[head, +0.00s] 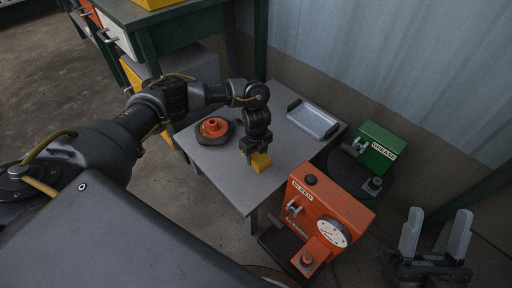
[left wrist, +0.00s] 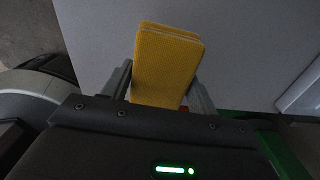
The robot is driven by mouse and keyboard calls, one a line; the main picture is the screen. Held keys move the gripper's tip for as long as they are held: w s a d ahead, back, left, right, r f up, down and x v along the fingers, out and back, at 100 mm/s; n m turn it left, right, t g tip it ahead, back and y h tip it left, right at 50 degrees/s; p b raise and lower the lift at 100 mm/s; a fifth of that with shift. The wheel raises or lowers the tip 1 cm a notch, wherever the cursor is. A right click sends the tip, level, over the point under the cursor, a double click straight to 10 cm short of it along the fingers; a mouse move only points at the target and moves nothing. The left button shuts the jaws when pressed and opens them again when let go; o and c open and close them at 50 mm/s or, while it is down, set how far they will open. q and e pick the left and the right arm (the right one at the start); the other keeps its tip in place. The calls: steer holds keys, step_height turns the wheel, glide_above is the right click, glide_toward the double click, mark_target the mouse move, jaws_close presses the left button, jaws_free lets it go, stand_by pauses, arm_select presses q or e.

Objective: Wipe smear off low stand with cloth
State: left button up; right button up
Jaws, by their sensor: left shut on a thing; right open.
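The low stand (head: 228,184) has a grey top and stands in the middle of the head view. My left gripper (head: 257,157) is over the right-hand part of the top, pointing down. It is shut on a folded yellow cloth (head: 261,163), which is at or just above the surface; I cannot tell whether it touches. The cloth also shows in the left wrist view (left wrist: 167,65), between the two fingers. No smear can be made out on the visible top. My right gripper (head: 434,238) is open and empty at the lower right, away from the stand.
An orange part on a dark base (head: 213,128) sits on the stand's left side. A clear-grey tray (head: 313,121) lies at its back right. An orange machine with a gauge (head: 318,215) and a green grease box (head: 377,150) stand to the right. A green bench is behind left.

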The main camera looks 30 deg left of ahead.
arm_select(q)
steer(key=shift+r+p, duration=0.8)
steer(key=shift+r, duration=0.1)
steer(key=shift+r+p, duration=0.3)
steer(key=shift+p, duration=0.05)
steer(key=shift+r, duration=0.15)
arm_select(e)
steer(key=shift+w+a+f+n+g, duration=0.25)
steer(key=shift+a+f+g, duration=0.4)
steer(key=shift+g, duration=0.3)
steer(key=shift+w+a+f+n+g, duration=0.15)
steer(key=shift+w+a+f+g, duration=0.15)
steer(key=shift+a+f+g, duration=0.45)
steer(key=shift+w+a+f+n+g, duration=0.25)
steer(key=shift+a+f+g, duration=0.25)
steer(key=shift+g, duration=0.6)
